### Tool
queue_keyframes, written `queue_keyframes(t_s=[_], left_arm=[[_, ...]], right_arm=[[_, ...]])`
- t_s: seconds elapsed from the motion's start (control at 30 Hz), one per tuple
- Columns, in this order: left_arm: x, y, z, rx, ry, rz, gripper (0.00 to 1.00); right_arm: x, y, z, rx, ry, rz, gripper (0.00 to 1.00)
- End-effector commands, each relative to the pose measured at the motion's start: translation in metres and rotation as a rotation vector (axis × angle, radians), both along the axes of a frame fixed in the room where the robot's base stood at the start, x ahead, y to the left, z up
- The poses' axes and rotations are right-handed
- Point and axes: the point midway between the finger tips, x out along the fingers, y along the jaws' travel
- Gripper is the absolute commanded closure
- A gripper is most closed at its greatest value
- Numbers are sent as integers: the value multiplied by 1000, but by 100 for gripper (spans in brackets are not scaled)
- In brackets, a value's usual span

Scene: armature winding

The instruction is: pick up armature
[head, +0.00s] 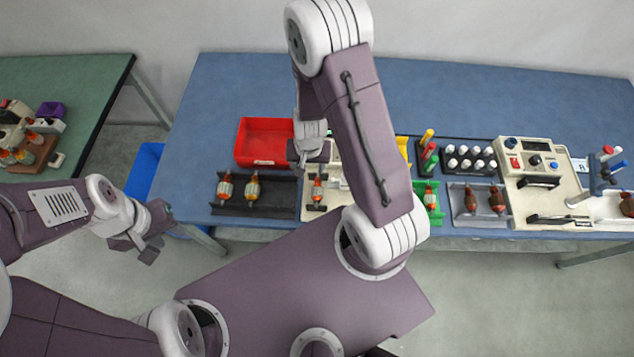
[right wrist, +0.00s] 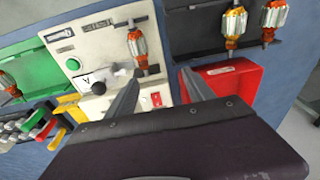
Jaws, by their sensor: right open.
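The right wrist view shows this armature (right wrist: 138,48) beyond the fingertips. My right gripper is open and empty, its two fingers (right wrist: 160,78) apart. Two similar armatures, the left one (head: 225,189) and the right one (head: 252,189), lie in the black tray (head: 283,193). Another armature (head: 430,198) is in the green tray. My left gripper (head: 136,246) hangs off the table's left front; its jaw gap is unclear.
A red bin (head: 264,140) stands behind the black tray. A grey tray (head: 483,217) with two dark-red armatures, a white-capped bottle rack (head: 470,158) and a second control panel (head: 540,165) stand to the right. The blue tabletop (head: 235,85) is bare at the back.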

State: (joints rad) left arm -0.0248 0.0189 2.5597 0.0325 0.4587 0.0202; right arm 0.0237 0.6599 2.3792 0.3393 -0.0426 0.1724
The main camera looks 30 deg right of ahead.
Motion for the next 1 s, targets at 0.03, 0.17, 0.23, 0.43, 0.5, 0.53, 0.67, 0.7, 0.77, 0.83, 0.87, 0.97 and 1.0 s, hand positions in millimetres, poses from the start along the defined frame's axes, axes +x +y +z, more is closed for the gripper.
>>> queue_keyframes(t_s=[0.03, 0.17, 0.23, 0.43, 0.5, 0.53, 0.67, 0.7, 0.77, 0.83, 0.87, 0.97, 1.0], left_arm=[[0, 0, 21, 0, 0, 0, 64], [0, 0, 33, 0, 0, 0, 64], [0, 0, 32, 0, 1, 0, 64], [0, 0, 4, 0, 1, 0, 64], [0, 0, -2, 0, 1, 0, 64], [0, 0, -4, 0, 1, 0, 64], [0, 0, -4, 0, 1, 0, 64], [0, 0, -3, 0, 1, 0, 64], [0, 0, -6, 0, 0, 0, 64], [0, 0, -7, 0, 1, 0, 64], [0, 0, -4, 0, 1, 0, 64], [0, 0, -3, 0, 0, 0, 64], [0, 0, -2, 0, 0, 0, 64]], right_arm=[[-16, -2, 2, 2, 61, -13, 39], [-43, -3, -10, 6, 149, -22, 39], [-44, -4, -11, 6, 151, -24, 39], [-44, -4, -41, 7, 151, -22, 39], [-44, -4, -49, 7, 151, -21, 39], [-44, -4, -52, 7, 151, -22, 39], [-44, -4, -53, 6, 150, -22, 39], [-43, -5, -54, 6, 150, -22, 39], [-43, -5, -61, 6, 151, -22, 39], [-42, -7, -73, 7, 153, -21, 39], [-42, -8, -77, 7, 155, -22, 39], [-41, -9, -93, 7, 153, -21, 39], [-41, -9, -97, 6, 152, -21, 39]])
